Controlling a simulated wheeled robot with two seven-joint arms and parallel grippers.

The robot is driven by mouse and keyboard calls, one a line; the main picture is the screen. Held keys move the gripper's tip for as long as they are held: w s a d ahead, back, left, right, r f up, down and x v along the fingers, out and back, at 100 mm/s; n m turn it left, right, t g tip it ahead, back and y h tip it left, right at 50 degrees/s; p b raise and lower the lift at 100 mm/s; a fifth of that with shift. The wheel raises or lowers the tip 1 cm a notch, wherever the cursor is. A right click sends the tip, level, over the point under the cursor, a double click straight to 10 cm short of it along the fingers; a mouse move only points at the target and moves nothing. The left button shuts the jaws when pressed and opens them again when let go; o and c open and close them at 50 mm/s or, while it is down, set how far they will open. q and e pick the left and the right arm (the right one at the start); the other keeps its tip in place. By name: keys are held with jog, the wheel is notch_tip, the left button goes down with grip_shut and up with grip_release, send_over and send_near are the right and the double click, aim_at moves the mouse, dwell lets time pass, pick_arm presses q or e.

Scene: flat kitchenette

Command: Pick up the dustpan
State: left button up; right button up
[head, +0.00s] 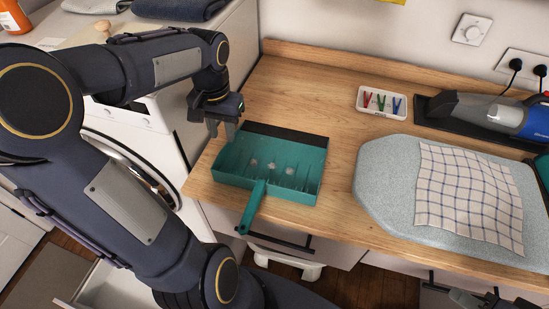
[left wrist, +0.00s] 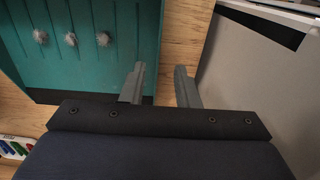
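The teal dustpan (head: 310,170) lies on the wooden counter with its handle (head: 253,207) sticking out over the front edge. Three grey dust clumps lie in it. My left gripper (head: 222,130) is open and empty at its back left corner, fingers pointing down. In the left wrist view, my left gripper (left wrist: 160,78) has one finger over the dustpan (left wrist: 95,60) and the other over bare wood, with the dustpan's side edge between them. I cannot tell whether they touch it. A dark piece at the lower right of the head view seems to be my right gripper (head: 480,299), mostly cut off.
A white tray of colored clothespins (head: 381,102) stands behind. A grey ironing pad (head: 385,180) with a checked cloth (head: 468,198) lies to the right, a handheld vacuum (head: 490,112) behind it. A white appliance (head: 150,125) stands left of the counter.

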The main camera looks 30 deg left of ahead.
aim_at(225, 146)
pick_arm(q)
notch_tip(225, 146, down, 5)
jog(key=shift+s+d+f, duration=0.15)
jog(key=shift+f, duration=0.05)
grip_shut()
dwell(0.3)
